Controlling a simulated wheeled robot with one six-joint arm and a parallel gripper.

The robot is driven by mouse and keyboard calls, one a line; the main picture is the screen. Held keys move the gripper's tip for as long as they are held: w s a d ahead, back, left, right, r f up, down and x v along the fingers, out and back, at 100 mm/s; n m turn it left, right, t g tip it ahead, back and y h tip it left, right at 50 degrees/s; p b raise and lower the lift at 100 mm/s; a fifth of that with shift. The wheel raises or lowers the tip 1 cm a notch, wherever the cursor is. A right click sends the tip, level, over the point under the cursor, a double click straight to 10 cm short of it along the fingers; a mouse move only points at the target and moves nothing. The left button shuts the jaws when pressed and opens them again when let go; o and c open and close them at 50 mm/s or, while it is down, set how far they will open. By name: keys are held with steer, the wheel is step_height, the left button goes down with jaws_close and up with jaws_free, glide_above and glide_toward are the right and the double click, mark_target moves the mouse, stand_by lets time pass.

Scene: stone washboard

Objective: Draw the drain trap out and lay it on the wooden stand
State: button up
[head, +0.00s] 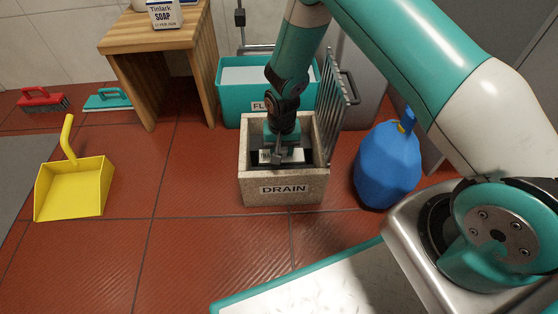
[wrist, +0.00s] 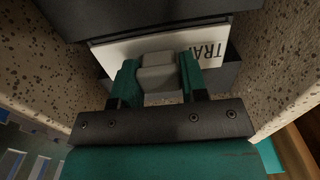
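The drain trap (wrist: 115,50) is a dark box with a white plate lettered "TRA", the rest of the word hidden, and a grey grip block. It sits inside the speckled stone drain box (head: 283,188) marked DRAIN; its pale top shows in the head view (head: 296,156). My gripper (wrist: 158,75) reaches down into the box from above, its two teal fingers against both sides of the grey block. In the head view my gripper (head: 279,153) partly hides the trap. The wooden stand (head: 128,42) is at the back left.
A Tinlark soap box (head: 165,14) occupies part of the stand's top. A raised metal grate (head: 345,92) stands at the drain's right. A teal tub (head: 233,92) is behind, a blue jug (head: 388,168) right. A yellow dustpan (head: 74,188) lies left on open red floor.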

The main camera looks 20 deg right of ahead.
steer(key=shift+c, duration=0.3)
steer(key=shift+r+p, duration=4.95)
steer(key=shift+r, duration=0.25)
